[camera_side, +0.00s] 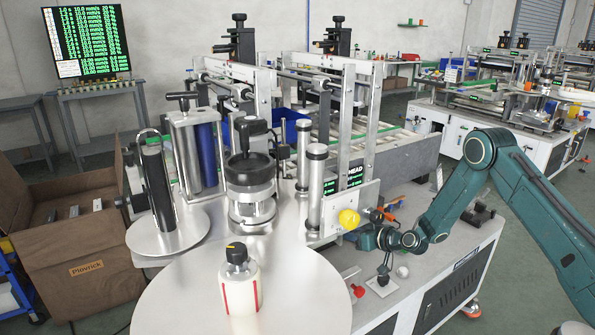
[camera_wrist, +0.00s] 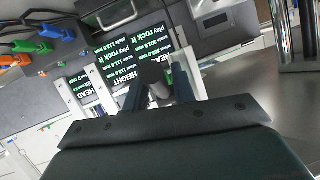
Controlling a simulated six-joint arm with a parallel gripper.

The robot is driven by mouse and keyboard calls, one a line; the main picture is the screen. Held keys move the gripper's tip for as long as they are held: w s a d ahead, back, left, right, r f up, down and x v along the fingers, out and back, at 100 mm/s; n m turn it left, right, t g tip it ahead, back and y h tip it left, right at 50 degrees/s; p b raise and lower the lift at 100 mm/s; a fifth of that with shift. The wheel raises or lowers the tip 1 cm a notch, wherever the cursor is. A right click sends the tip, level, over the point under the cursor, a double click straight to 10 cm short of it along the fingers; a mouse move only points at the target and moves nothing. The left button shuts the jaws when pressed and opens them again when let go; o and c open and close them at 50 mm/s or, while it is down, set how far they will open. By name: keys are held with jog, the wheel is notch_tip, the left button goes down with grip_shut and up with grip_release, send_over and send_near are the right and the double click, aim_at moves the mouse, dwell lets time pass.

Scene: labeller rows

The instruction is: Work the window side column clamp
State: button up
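My gripper (camera_side: 364,238) is low at the right of the labeller, beside a pale panel (camera_side: 340,205) with a yellow round knob (camera_side: 349,219). In the wrist view, the two dark fingers of my gripper (camera_wrist: 158,92) stand apart. A grey rounded part (camera_wrist: 157,90) shows between or behind them; I cannot tell if they touch it. Polished columns (camera_wrist: 284,30) also show at the upper right in the wrist view. I cannot tell which part is the window side column clamp.
A bottle (camera_side: 240,285) with a black cap stands on the round white table (camera_side: 170,310). Green-text displays (camera_wrist: 118,68) lie ahead of the fingers. Coloured connectors (camera_wrist: 33,46) and small bench items (camera_side: 402,272) are near my gripper. A brown box (camera_side: 85,265) is at left.

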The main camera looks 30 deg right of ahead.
jog(key=shift+w+a+f, duration=0.1)
jog(key=shift+w+f, duration=0.1)
jog(key=shift+w, duration=0.35)
grip_shut()
jog(key=shift+r+g, duration=0.15)
jog(key=shift+g, duration=0.15)
jog(key=shift+s+g, duration=0.15)
jog(key=shift+g, duration=0.25)
